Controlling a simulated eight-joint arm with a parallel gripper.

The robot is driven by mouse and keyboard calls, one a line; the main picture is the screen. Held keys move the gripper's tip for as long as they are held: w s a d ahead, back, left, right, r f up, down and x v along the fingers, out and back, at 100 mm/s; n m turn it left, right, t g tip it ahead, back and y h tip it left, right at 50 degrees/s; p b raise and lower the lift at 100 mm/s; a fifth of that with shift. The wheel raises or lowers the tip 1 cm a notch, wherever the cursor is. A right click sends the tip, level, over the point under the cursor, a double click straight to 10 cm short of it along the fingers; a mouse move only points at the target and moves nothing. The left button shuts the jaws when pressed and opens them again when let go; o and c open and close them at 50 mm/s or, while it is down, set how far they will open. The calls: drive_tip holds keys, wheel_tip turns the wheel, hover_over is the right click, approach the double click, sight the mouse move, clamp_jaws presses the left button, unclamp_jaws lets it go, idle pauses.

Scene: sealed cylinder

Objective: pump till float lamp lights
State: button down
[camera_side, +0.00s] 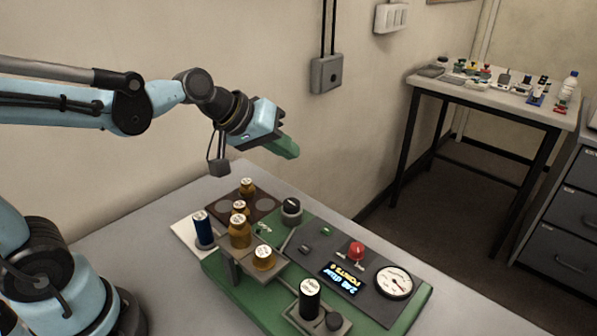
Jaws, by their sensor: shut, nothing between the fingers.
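My gripper (287,148) has green fingers, which are shut and empty. It is high above the back of the bench, apart from everything on it. A green base (245,292) carries a dark panel (378,314) with a red button (356,251), a lit display (342,278) and a round white gauge (394,282). A black cylinder with a white top (309,299) stands at the front, beside a dark round knob (333,321). A black dial (291,208) is at the back. I cannot tell which part is the pump or the float lamp.
Several amber bottles (240,231) with white caps stand at the base's left, some on a brown tray (265,206). A blue cylinder (203,228) stands on a white plate (181,232). The grey bench (150,232) is clear at left. A side table (425,82) stands farther back.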

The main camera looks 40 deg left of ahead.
idle(0.3)
approach(296, 201)
drive_tip(key=shift+w+d+f, duration=0.25)
drive_tip(key=shift+w+f, duration=0.15)
drive_tip(key=shift+w, duration=0.45)
drive_tip(key=shift+w+d+f, duration=0.2)
drive_tip(key=shift+w+f, duration=0.2)
drive_tip(key=shift+w, duration=0.4)
drive_tip(key=shift+w+d+f, duration=0.25)
drive_tip(key=shift+w+f, duration=0.15)
drive_tip(key=shift+w, duration=0.45)
drive_tip(key=shift+f, duration=0.1)
drive_tip(key=shift+f, duration=0.35)
drive_tip(key=shift+d+f, duration=0.1)
drive_tip(key=shift+f, duration=0.85)
idle(1.8)
drive_tip(key=shift+r, duration=0.15)
drive_tip(key=shift+s+r, duration=0.35)
drive_tip(key=shift+r, duration=0.45)
